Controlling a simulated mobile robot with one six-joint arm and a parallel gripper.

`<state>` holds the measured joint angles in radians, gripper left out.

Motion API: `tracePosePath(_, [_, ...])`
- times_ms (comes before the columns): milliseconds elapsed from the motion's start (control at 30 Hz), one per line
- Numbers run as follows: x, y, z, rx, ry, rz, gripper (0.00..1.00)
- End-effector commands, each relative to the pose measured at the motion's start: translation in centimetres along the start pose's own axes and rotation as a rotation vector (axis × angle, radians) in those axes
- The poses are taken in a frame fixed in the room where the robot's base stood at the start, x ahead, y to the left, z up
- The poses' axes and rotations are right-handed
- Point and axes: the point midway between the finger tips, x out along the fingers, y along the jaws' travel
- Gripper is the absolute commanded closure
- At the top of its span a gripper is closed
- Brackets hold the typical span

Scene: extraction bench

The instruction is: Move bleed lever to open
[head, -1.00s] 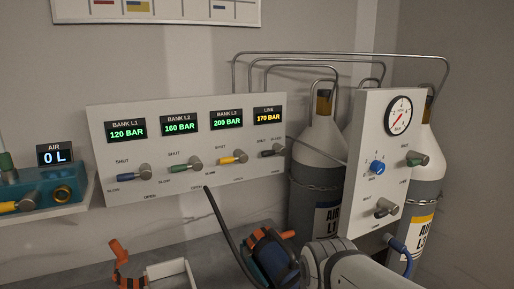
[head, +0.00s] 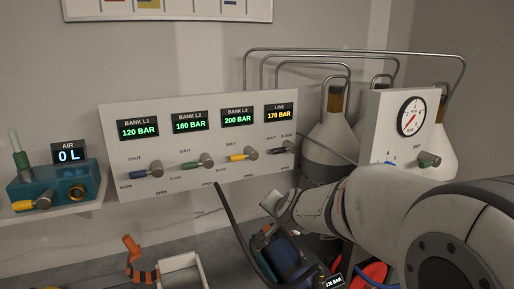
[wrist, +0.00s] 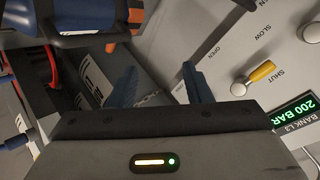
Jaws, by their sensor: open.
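The bleed lever (head: 277,150) is a short black handle with a grey pivot knob under the yellow LINE 170 BAR display, at the right end of the white panel (head: 190,187). The small lettering around it is hard to read. In the head view my wrist is below this lever and apart from it; the fingers are not clear there. In the wrist view my gripper (wrist: 160,86) is open and empty, with two blue fingers spread. The bleed lever does not show there. The yellow BANK L3 lever (wrist: 263,71) is to the right of the fingers.
Blue (head: 139,175) and green (head: 190,165) levers sit farther left on the panel. A black hose (head: 228,212) rises before its lower edge. A white tray (head: 182,266) lies below.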

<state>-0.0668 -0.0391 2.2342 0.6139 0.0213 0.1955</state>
Motion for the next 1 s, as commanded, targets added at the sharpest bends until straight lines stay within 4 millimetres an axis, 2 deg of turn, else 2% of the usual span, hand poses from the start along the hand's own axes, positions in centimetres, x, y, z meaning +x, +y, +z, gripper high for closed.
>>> tracePosePath(33, [1.9, -2.2, -1.6, 0.114, 0.065, -0.05, 0.55])
tracePosePath(100, [4.1, -4.9, -3.5, 0.25, 0.15, -0.151, 0.55])
tracePosePath(200, [6.8, -7.3, -6.4, 0.452, 0.296, -0.262, 0.55])
tracePosePath(333, [9.5, -9.3, -9.3, 0.697, 0.476, -0.43, 0.55])
tracePosePath(433, [10.8, -9.9, -10.7, 0.857, 0.604, -0.571, 0.55])
tracePosePath(600, [11.5, -9.8, -11.2, 1.033, 0.768, -0.787, 0.55])
tracePosePath(833, [11.4, -9.3, -11.1, 1.113, 0.864, -0.939, 0.55])
tracePosePath(1000, [11.8, -9.6, -12.8, 1.118, 0.873, -0.952, 0.55])
